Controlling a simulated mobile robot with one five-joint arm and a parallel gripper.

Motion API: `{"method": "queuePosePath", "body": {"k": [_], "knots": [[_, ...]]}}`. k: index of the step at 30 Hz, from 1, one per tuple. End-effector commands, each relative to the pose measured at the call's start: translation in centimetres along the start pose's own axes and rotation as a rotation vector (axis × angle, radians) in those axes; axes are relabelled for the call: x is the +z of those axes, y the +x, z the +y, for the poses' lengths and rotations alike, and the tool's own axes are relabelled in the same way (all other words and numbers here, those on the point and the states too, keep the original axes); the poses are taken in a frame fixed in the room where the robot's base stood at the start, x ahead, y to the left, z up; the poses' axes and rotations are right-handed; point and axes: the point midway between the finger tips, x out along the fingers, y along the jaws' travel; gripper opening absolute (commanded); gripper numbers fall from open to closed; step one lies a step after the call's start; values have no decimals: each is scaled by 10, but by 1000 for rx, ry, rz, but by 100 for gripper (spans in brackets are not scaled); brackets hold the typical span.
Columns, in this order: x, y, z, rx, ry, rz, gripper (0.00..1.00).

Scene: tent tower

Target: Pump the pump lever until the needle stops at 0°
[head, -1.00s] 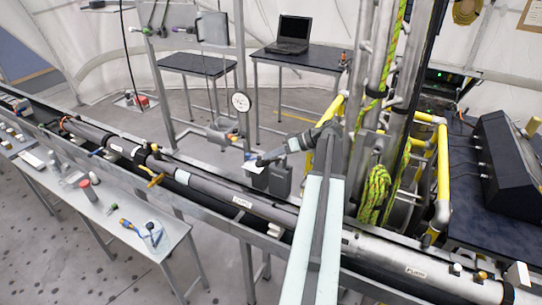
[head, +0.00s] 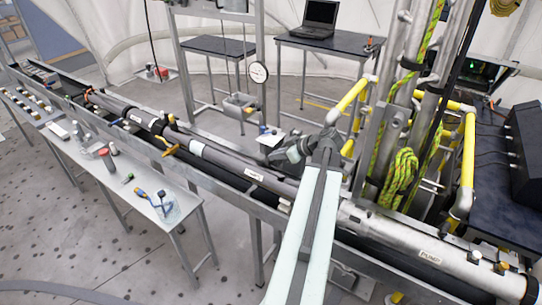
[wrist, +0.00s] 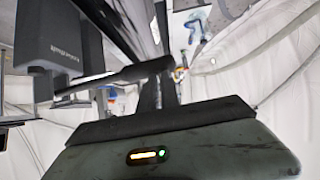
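The round white gauge (head: 258,72) hangs on the metal frame behind the long tube. Its needle is too small to read. My gripper (head: 276,156) is at the end of my arm, pointing left over the tube, just below a small white sheet (head: 270,138). In the wrist view, a dark bar with a rounded end (wrist: 115,79) crosses in front of a dark grey box (wrist: 65,40) with lettering. I cannot tell whether this bar is the pump lever or a finger of my gripper. No grip on a lever can be made out.
The long grey tube (head: 225,160) lies in a rail across the view. A narrow bench (head: 110,165) with tools stands at the left. Yellow pipes (head: 468,150) and a coiled green rope (head: 400,172) are close on the right. A laptop table (head: 330,43) stands behind.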

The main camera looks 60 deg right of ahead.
Motion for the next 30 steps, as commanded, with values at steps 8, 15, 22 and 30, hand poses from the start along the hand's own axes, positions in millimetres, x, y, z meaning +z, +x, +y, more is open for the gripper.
{"method": "queuePosePath", "body": {"k": [8,15,22,30], "knots": [[13,0,11,14,13,11,0],[14,-2,15,21,16,9,0],[15,-4,16,26,17,9,0],[-21,-34,7,20,13,10,0]]}}
